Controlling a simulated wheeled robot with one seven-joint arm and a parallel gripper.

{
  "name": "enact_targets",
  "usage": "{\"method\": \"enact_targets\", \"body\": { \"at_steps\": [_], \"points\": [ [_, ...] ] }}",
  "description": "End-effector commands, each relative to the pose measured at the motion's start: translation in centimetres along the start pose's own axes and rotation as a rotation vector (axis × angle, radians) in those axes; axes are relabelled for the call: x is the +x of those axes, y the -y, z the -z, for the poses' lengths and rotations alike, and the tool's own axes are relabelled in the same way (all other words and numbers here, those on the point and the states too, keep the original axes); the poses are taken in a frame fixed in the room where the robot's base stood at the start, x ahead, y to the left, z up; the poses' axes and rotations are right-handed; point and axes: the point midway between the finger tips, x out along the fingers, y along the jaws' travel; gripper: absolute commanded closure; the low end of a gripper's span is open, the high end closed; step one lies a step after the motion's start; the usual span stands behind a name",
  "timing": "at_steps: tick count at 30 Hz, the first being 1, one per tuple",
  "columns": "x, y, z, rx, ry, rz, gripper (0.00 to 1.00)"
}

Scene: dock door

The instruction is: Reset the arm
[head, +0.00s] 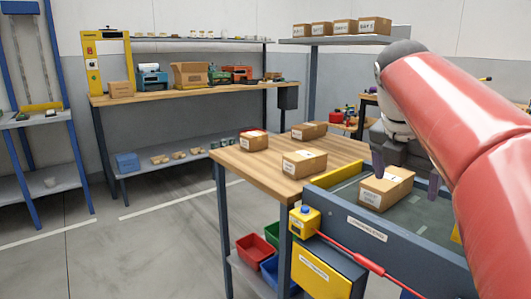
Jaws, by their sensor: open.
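My arm, red with a grey wrist, reaches in from the right in the head view. My gripper (405,178) points down with its two dark fingers apart. One cardboard box (385,191) with a white label sits on the grey belt surface of the conveyor (415,217). The fingers are close to the box, one near its far left side and one at its right. I cannot tell whether they touch it.
Several boxes stand on the wooden table (235,159) to the left of the conveyor. A yellow button box (304,222) is on the conveyor's near corner. Red (254,248) and blue bins sit below. A workbench (185,92) stands behind. The floor at left is clear.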

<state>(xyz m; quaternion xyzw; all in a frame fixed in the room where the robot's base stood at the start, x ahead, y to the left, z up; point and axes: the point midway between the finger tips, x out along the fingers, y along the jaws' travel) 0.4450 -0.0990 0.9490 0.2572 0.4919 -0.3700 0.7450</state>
Motion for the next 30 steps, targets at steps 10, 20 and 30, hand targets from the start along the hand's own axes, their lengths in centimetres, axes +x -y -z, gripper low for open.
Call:
{"method": "enact_targets", "body": {
  "at_steps": [10, 20, 30],
  "points": [
    [0.7, 0.6, 2.6, 0.242, -0.011, -0.045, 0.15],
    [2.6, 2.1, 7.8, 0.709, -0.068, -0.118, 0.15],
    [8.1, 5.7, 18.4, 1.621, -0.280, -0.170, 0.15]
  ]
}}
